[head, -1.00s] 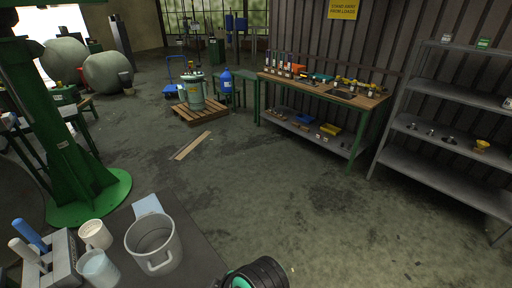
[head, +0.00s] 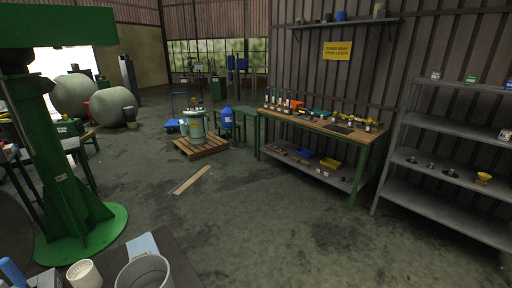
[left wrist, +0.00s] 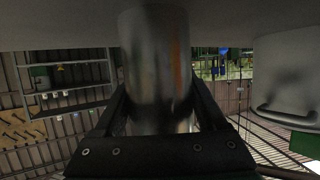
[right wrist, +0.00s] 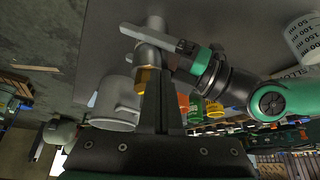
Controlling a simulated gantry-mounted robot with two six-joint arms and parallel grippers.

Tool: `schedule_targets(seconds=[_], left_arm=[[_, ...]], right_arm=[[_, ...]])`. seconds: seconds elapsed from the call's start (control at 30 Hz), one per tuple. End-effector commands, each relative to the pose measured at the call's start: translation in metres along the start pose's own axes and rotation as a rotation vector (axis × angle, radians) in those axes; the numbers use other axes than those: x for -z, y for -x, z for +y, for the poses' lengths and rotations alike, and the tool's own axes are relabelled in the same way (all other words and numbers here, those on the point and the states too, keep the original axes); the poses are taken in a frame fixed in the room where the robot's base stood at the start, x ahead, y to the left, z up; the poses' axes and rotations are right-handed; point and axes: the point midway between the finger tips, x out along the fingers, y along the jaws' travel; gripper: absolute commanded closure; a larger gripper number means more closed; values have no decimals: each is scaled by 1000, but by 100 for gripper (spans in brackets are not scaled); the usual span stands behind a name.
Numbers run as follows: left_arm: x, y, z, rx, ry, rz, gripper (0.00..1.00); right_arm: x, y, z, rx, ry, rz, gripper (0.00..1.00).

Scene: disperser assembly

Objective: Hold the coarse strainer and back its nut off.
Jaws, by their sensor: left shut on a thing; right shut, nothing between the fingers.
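In the left wrist view, my left gripper (left wrist: 158,95) is shut on a grey metal cylinder, which appears to be the coarse strainer (left wrist: 156,55). In the right wrist view, the strainer (right wrist: 155,28) is held in the left gripper (right wrist: 165,45), with a brass-coloured nut (right wrist: 147,78) at its lower end. My right gripper (right wrist: 160,80) is shut and empty, its fingertips close beside the nut. I cannot tell whether they touch it. Neither gripper shows in the head view.
A grey handled pot (head: 143,272) and a white mug (head: 84,274) stand on the near bench (head: 180,262). The pot also shows in the right wrist view (right wrist: 115,105), near the right gripper. A marked white container (right wrist: 305,35) stands at its upper right.

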Motion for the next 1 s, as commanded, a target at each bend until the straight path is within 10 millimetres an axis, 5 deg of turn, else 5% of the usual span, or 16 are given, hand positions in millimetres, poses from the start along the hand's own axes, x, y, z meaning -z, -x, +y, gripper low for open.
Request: schedule_targets(seconds=[1.0], left_arm=[[0, 0, 1, -2, -1, 0, 100]], right_arm=[[4, -2, 10, -2, -1, 2, 100]])
